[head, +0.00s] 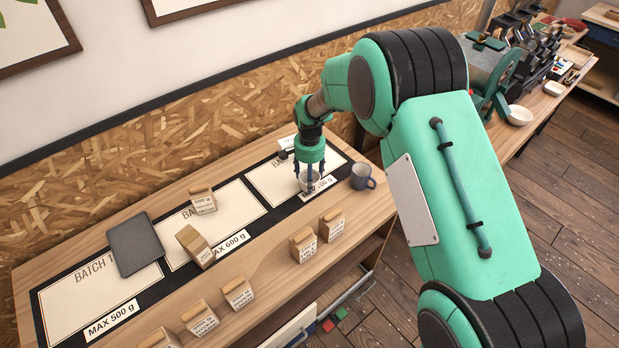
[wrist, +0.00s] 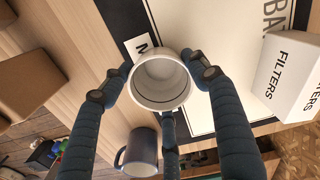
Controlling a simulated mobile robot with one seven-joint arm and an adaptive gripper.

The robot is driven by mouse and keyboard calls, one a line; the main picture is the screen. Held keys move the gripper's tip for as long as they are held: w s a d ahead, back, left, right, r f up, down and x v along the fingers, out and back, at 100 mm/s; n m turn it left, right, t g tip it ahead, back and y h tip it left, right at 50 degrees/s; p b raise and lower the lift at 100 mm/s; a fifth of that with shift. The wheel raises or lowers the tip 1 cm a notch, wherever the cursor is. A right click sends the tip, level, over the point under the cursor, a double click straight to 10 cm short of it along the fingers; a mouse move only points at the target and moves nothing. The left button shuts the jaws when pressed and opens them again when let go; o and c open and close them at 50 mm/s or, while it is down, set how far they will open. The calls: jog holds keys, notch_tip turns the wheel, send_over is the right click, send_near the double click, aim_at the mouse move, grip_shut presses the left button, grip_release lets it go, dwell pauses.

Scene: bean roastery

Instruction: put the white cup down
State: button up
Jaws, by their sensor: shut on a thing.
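The white cup (head: 309,180) is at the near edge of the right-hand batch mat (head: 270,185), by its MAX label. In the wrist view the white cup (wrist: 160,80) is seen from above, empty, over the mat's dark border. My gripper (head: 309,172) reaches down from above, and its blue fingers are closed around the cup's sides; the gripper also shows in the wrist view (wrist: 158,85). Whether the cup's base touches the mat cannot be told.
A blue-grey mug (head: 361,177) stands close to the right of the cup. A white FILTERS box (wrist: 288,75) lies beyond it. Bags (head: 303,245) stand along the counter's front. The mat's middle is bare.

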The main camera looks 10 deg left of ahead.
jog(key=o, duration=1.3)
jog(key=shift+f, duration=0.1)
notch_tip(320, 180, up, 12)
jog(key=shift+r+p, duration=0.2)
jog(key=shift+p, duration=0.55)
